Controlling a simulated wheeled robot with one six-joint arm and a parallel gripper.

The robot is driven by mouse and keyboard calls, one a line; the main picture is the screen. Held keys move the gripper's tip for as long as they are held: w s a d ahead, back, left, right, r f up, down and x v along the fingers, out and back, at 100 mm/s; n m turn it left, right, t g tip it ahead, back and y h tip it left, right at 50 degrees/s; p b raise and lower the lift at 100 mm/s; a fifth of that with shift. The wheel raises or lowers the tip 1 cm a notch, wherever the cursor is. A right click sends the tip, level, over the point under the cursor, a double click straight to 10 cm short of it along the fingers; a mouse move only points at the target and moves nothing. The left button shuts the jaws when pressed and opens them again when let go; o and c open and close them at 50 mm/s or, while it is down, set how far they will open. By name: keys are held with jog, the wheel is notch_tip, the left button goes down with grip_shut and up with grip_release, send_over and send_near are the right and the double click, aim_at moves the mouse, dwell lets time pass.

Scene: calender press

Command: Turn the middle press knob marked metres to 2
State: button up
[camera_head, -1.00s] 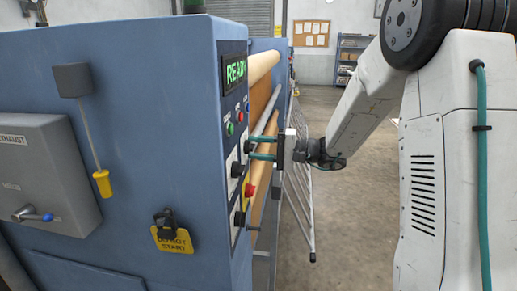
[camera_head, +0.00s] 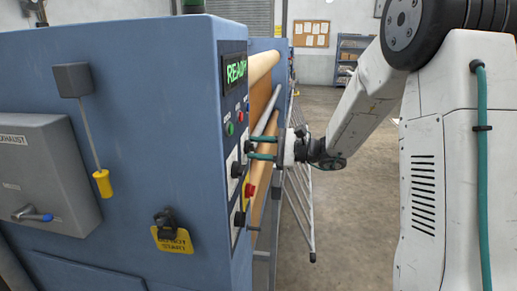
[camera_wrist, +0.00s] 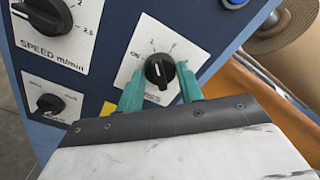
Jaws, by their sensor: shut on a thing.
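The middle press knob (camera_wrist: 158,71) is black and round with a raised grip bar, on a white square plate in the wrist view. Its plate carries scale marks, and its lower label is partly covered by my gripper, with only the last letters showing. My gripper (camera_wrist: 160,88) has its two green fingers on either side of the knob, shut on it. In the head view, my gripper (camera_head: 251,149) reaches the press's front panel from the right. The number that the knob points to is not clear.
A speed knob (camera_wrist: 45,14) and a further black knob (camera_wrist: 50,103) sit left of the held knob. The blue press (camera_head: 120,120) shows a lit READY display (camera_head: 235,71) and a red button (camera_head: 249,191). Open floor (camera_head: 350,230) lies to the right.

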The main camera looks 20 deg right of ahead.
jog(key=m, duration=0.4)
jog(key=shift+m, duration=2.2)
jog(key=o, duration=1)
jog(key=v, duration=0.8)
